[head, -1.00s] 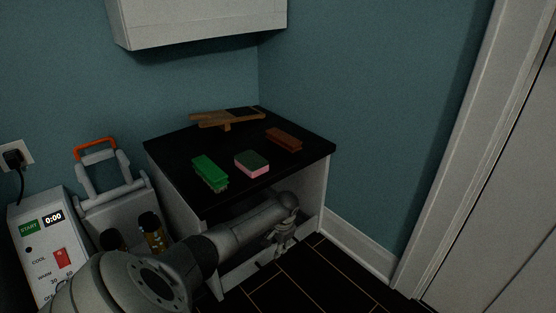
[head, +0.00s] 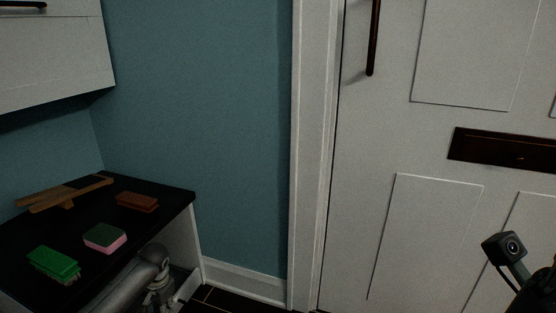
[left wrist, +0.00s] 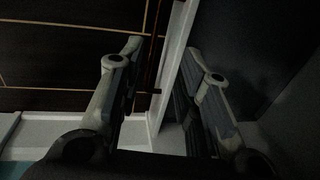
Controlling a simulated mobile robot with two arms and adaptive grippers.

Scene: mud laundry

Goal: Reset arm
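My left arm comes in low at the left of the head view, in front of the black-topped cabinet (head: 172,203). My left gripper (head: 160,292) is below the counter top, close to the cabinet's open front. In the left wrist view its two fingers (left wrist: 163,48) stand wide apart, with no object held between them. A pale vertical edge and dark floor tiles show behind them. At the lower right of the head view a dark part of my right arm with a small camera shows. My right gripper's fingers are out of view.
On the counter lie a green brush (head: 53,262), a pink and green sponge (head: 105,238), a brown brush (head: 137,202) and a wooden item (head: 62,194). A white wall cupboard (head: 55,55) hangs above. A white door (head: 425,220) fills the right side.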

